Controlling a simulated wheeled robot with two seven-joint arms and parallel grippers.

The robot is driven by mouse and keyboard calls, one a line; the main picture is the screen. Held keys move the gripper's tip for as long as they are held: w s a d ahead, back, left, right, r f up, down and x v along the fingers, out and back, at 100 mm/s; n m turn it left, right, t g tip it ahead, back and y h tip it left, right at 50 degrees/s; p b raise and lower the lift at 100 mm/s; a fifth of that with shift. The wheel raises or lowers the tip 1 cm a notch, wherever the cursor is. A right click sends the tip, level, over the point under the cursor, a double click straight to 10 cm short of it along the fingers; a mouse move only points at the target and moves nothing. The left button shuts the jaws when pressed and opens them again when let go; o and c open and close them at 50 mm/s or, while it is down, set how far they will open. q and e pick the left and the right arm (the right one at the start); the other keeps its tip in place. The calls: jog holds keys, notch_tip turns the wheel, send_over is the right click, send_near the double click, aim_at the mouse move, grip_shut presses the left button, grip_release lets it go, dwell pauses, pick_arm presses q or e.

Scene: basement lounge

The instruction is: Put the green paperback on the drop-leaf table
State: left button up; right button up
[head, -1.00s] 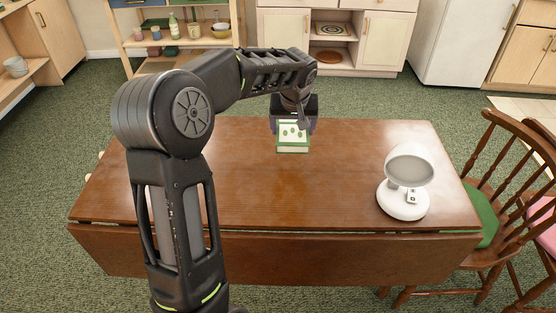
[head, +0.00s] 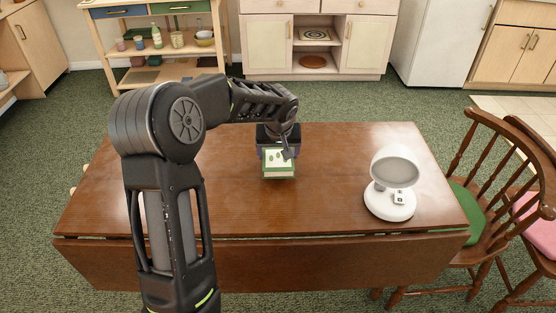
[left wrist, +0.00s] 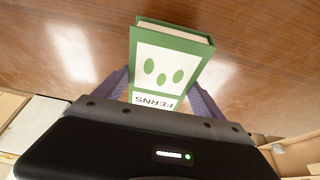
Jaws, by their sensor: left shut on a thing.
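The green paperback (head: 279,164) has a white cover panel with green ovals. In the left wrist view the paperback (left wrist: 168,62) shows the word "FERNS". My left gripper (head: 278,152) is shut on it, with a finger on each side of the book. The book is over the middle of the drop-leaf table (head: 330,205); I cannot tell whether its lower edge touches the top. The table's brown wood also fills much of the left wrist view (left wrist: 260,75). My right gripper is not in view.
A white lamp-like device (head: 391,185) stands on the table's right side. Wooden chairs (head: 490,190) with green and pink cushions stand at the right. A shelf (head: 165,75) and a cabinet (head: 268,45) stand behind. The tabletop around the book is clear.

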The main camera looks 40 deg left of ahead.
aim_at(278, 156)
pick_arm(q)
jog(key=shift+f, duration=1.55)
jog(key=shift+f, duration=0.2)
jog(key=o, duration=1.5)
jog(key=shift+r, duration=0.1)
jog(key=v, duration=1.2)
jog(key=shift+r, duration=0.1)
